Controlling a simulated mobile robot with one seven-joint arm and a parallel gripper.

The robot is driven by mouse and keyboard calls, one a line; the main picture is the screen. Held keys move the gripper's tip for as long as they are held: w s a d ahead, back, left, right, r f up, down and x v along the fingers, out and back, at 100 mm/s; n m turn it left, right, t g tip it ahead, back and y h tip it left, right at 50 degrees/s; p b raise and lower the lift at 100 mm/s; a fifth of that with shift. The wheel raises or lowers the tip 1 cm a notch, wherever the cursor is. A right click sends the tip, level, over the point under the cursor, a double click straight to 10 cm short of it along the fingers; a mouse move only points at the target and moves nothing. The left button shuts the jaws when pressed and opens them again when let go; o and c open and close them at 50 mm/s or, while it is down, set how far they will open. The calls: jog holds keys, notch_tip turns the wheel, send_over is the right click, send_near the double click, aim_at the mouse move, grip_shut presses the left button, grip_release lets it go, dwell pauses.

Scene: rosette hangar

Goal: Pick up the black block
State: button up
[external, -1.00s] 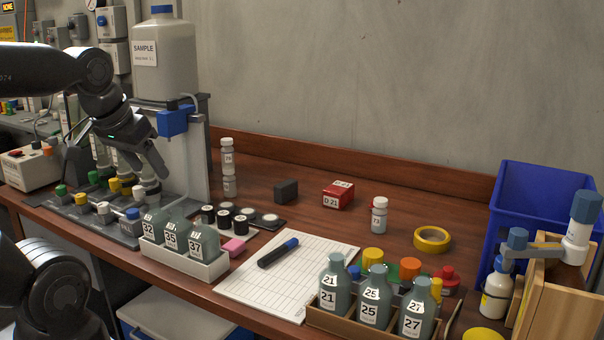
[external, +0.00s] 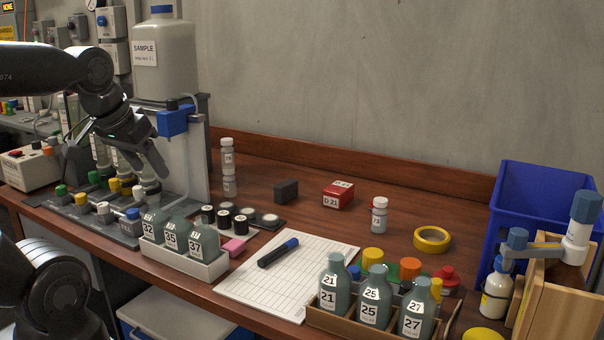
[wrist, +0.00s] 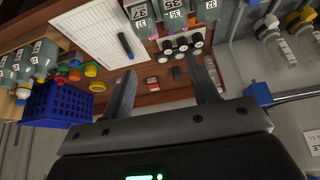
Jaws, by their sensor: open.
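The black block (external: 286,191) lies on the brown bench in the external view, just left of a red box and toward the wall. In the wrist view a small dark shape (wrist: 176,73) beside the red box appears to be the block. My gripper (external: 138,152) is at the left of the external view, above the capped vials and well apart from the block. In the wrist view my gripper (wrist: 162,66) has its two fingers spread, with nothing held between them.
The red box (external: 338,195) is right of the block; stacked white vials (external: 228,168) stand to its left. Bottles in a white tray (external: 205,268) and black-capped vials (external: 224,217) are in front. A large sample jug (external: 165,60) stands behind my arm. Bare bench surrounds the block.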

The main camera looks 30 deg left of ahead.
jog(key=w+r, duration=0.2)
jog(key=w, duration=1.1)
jog(key=m+g, duration=0.1)
jog(key=m, duration=0.1)
send_over(286, 183)
jog(key=s+a, duration=0.2)
jog(key=s, duration=0.2)
notch_tip(286, 183, down, 17)
jog(key=shift+h, duration=0.4)
jog(key=x, duration=0.6)
jog(key=shift+w+d+r, duration=0.1)
jog(key=shift+w+d, duration=0.05)
jog(key=shift+d, duration=0.05)
jog(key=shift+d+x, duration=0.2)
jog(key=shift+x, duration=1.05)
jog(key=shift+d+x, duration=0.25)
jog(key=shift+x, duration=1)
jog(key=shift+w+r, duration=0.1)
jog(key=shift+w, duration=0.1)
jog(key=shift+c, duration=0.4)
jog(key=c, duration=1.1)
